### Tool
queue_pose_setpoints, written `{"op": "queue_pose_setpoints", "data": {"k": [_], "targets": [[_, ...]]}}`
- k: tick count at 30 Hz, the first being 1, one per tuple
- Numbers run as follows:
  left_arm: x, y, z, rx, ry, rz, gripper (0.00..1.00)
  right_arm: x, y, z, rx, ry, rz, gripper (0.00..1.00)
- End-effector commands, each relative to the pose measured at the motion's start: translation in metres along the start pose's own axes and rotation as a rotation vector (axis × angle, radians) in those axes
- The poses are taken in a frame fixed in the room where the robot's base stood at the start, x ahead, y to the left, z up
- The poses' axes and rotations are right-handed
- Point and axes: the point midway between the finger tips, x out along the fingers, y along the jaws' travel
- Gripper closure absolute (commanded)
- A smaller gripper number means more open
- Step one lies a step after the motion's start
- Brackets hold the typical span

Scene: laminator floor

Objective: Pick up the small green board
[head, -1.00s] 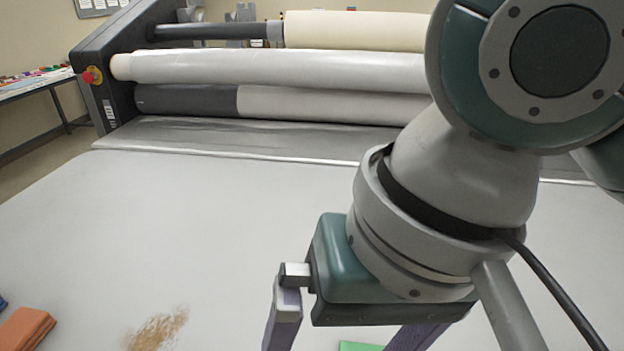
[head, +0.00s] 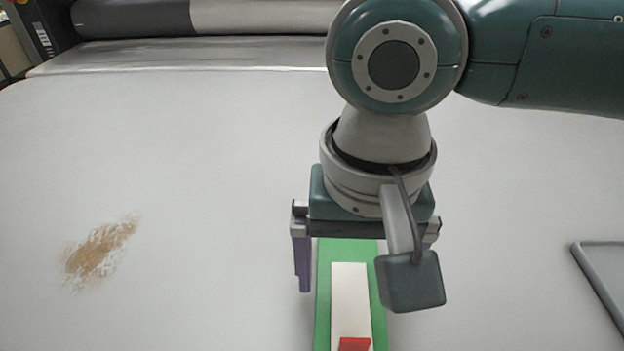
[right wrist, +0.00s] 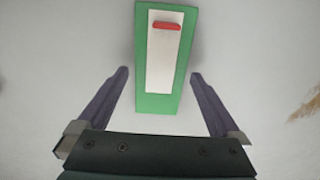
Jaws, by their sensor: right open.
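The small green board (head: 323,300) lies flat on the white table, with a white strip along its middle and a red piece (head: 354,344) on that strip. It also shows in the right wrist view (right wrist: 141,60), lying ahead of the fingers. In the right wrist view the fingertips (right wrist: 160,75) stand apart, with a gap between each and the board's long edges. In the head view my wrist hides part of the board. My left gripper is not in view.
The white table (head: 200,150) is mostly clear. A brown smudge (head: 98,250) marks it at left. A grey tray (head: 598,280) is cut off at the right edge. The laminator's rollers (head: 265,17) run along the back.

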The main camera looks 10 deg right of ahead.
Motion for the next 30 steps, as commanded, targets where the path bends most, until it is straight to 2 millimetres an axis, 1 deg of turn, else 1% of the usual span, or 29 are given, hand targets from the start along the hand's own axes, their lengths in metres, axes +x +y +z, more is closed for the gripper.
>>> {"op": "queue_pose_setpoints", "data": {"k": [1,4,11,12,30], "targets": [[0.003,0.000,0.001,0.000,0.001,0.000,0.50,0.009,0.000,0.000,0.000,-0.001,0.001,0.00],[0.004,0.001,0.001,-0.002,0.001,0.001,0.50,0.018,0.000,0.000,-0.001,0.000,-0.001,0.00],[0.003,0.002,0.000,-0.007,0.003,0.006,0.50,0.020,0.000,0.000,-0.002,0.001,-0.001,0.00],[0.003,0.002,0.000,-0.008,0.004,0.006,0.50,0.020,0.000,0.000,-0.002,0.001,-0.001,0.01],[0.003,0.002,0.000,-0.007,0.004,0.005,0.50,0.019,0.000,0.000,-0.002,0.001,-0.001,0.69]]}}
